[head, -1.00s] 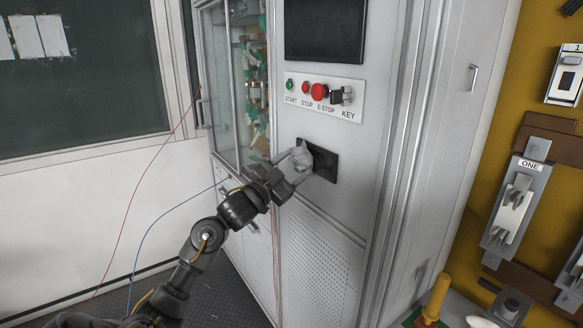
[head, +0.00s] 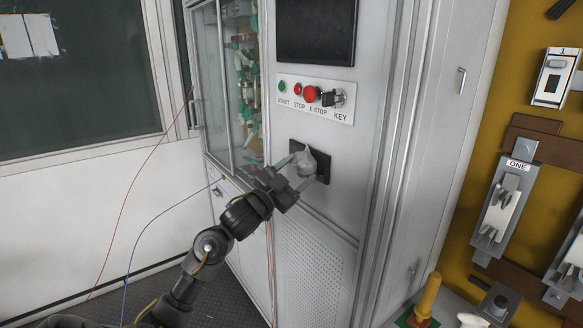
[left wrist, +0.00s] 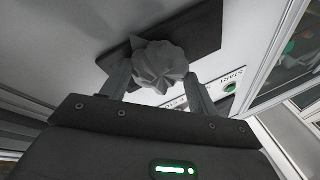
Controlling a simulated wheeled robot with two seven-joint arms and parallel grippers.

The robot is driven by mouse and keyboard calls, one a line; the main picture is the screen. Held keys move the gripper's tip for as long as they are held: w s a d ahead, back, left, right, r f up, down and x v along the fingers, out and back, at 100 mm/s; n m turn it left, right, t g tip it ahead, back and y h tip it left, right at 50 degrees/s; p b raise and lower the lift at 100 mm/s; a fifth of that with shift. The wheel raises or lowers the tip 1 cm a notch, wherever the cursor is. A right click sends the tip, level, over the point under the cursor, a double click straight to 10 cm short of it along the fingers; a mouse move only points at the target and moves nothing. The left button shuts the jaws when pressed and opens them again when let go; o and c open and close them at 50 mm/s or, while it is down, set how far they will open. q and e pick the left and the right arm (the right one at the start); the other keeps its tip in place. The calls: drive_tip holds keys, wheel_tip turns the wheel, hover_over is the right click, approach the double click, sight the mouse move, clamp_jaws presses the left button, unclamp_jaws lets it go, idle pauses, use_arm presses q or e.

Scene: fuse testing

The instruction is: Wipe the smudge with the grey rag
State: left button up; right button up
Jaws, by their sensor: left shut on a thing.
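The grey rag (head: 307,162) is a crumpled bundle held between the fingers of my left gripper (head: 300,172). In the left wrist view the rag (left wrist: 158,65) sits between the two fingertips (left wrist: 155,85). It is in front of a dark rectangular panel (head: 323,180) on the cabinet face, and seems to be at or very near that panel. I cannot make out a smudge; the rag and fingers hide part of the panel. My right gripper is not in view.
Above the panel is a button strip (head: 316,99) with start, stop, e-stop and key controls, under a dark screen (head: 316,30). A glass-door cabinet (head: 230,90) stands left. A yellow board (head: 542,110) with fuse holders stands right. Red and blue wires hang at left.

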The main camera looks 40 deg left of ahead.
sight(314, 170)
use_arm(q)
drive_tip(key=shift+d, duration=0.2)
drive_tip(key=shift+s+d+p, duration=0.2)
drive_tip(key=shift+s+d, duration=0.1)
drive_tip(key=shift+d, duration=0.6)
drive_tip(key=shift+s+d+p, duration=0.15)
drive_tip(key=shift+s+d, duration=0.1)
drive_tip(key=shift+d, duration=0.65)
drive_tip(key=shift+w+a+r+p, duration=0.1)
drive_tip(key=shift+w+a+p, duration=0.1)
drive_tip(key=shift+a, duration=0.25)
drive_tip(key=shift+w+a+r+p, duration=0.1)
drive_tip(key=shift+a+p, duration=0.05)
drive_tip(key=shift+a, duration=0.3)
drive_tip(key=shift+w+a+f, duration=0.1)
drive_tip(key=shift+w+a, duration=0.05)
drive_tip(key=shift+a, duration=0.35)
drive_tip(key=shift+w+a+f, duration=0.1)
drive_tip(key=shift+w+a, duration=0.05)
drive_tip(key=shift+a, duration=0.3)
